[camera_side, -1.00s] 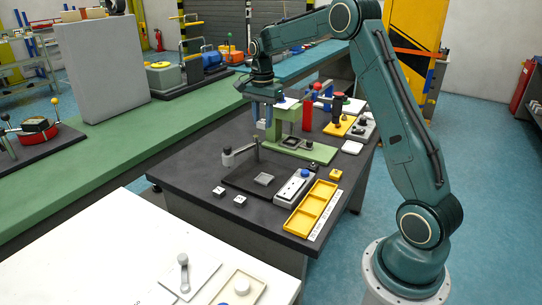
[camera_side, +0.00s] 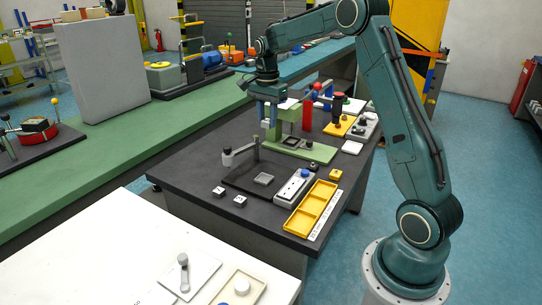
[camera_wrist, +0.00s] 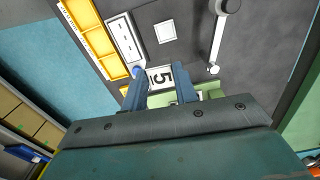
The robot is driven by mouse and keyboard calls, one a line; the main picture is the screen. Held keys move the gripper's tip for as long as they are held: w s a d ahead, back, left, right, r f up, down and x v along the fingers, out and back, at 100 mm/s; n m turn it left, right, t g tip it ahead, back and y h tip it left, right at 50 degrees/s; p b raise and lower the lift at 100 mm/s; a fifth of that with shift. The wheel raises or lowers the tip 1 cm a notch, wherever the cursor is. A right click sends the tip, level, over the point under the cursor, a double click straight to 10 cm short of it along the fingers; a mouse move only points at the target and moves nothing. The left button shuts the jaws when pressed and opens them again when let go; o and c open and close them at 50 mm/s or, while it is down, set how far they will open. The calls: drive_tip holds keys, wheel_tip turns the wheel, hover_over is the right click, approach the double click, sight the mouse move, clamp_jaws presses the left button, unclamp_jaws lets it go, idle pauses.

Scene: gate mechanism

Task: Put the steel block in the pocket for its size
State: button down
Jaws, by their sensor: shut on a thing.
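My gripper (camera_wrist: 160,93) is shut on a pale block marked 5 (camera_wrist: 160,76), seen between its blue fingertips in the wrist view. In the side view, my gripper (camera_side: 270,130) is above the dark table beside the green stand, and the held block is too small to make out. The yellow tray (camera_side: 311,209) with several pockets lies near the table's right front edge, with a labelled strip along its outer side. It also shows in the wrist view (camera_wrist: 91,28) at upper left, apart from my gripper. The pockets look empty.
The green stand (camera_side: 318,152) is close to my gripper. A grey panel (camera_side: 292,188) with a blue knob lies beside the tray. Two small blocks (camera_side: 240,201) and a yellow block (camera_side: 336,174) lie on the table.

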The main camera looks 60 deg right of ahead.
drive_tip(key=s+a+f+m, duration=0.1)
drive_tip(key=s+m, duration=0.7)
drive_tip(key=s, duration=0.9)
drive_tip(key=shift+s+a+f, duration=0.15)
drive_tip(key=shift+s+a, duration=0.15)
drive_tip(key=shift+a, duration=0.55)
drive_tip(key=shift+f, duration=0.1)
hover_over(312, 206)
wheel_tip(312, 206, down, 16)
drive_tip(key=shift+a, duration=0.1)
drive_tip(key=shift+f, duration=0.1)
drive_tip(key=shift+f, duration=1.8)
drive_tip(key=shift+f, duration=0.1)
